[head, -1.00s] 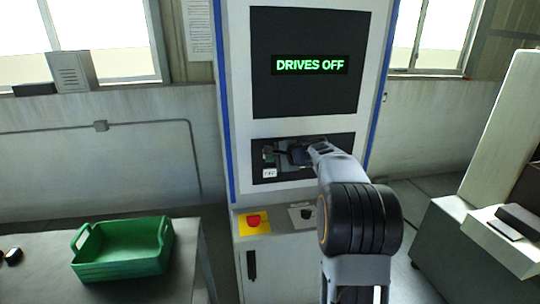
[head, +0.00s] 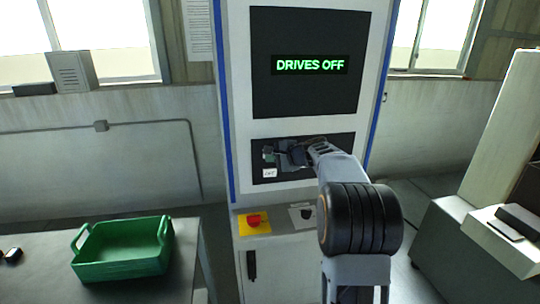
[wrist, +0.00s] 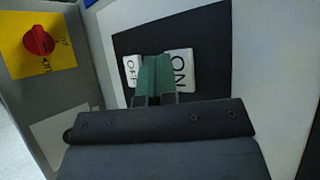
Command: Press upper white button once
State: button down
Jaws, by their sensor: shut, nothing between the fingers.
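The upper white button (wrist: 180,69), marked ON, sits on the black panel (wrist: 212,35) in the wrist view. The lower white button (wrist: 131,71), marked OFF, is beside it to the left; it also shows in the head view (head: 269,173). My gripper (wrist: 157,60) is shut and empty, its green fingertips between the two buttons, overlapping the ON button's left edge. Whether they touch it I cannot tell. In the head view my gripper (head: 268,153) is in front of the panel and hides the ON button.
The display (head: 310,65) reads DRIVES OFF. A red knob on a yellow plate (head: 254,222) is on the ledge below the panel. A green crate (head: 122,265) stands on the table at left. A grey machine stands at right.

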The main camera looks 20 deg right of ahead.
jog(key=shift+w, duration=0.2)
jog(key=shift+w, duration=0.25)
jog(key=shift+w+d, duration=0.15)
jog(key=shift+w, duration=0.2)
dwell(0.8)
dwell(0.3)
jog(key=shift+s+b, duration=0.45)
jog(key=shift+s, duration=0.35)
jog(key=shift+s+a+b, duration=0.2)
jog(key=shift+s+b, duration=0.35)
jog(key=shift+s, duration=0.25)
jog(key=shift+s+a+b, duration=0.25)
jog(key=shift+s+b, duration=0.35)
jog(key=shift+s, duration=0.25)
jog(key=shift+s+a+b, duration=0.2)
jog(key=shift+s+b, duration=0.35)
jog(key=shift+s, duration=0.25)
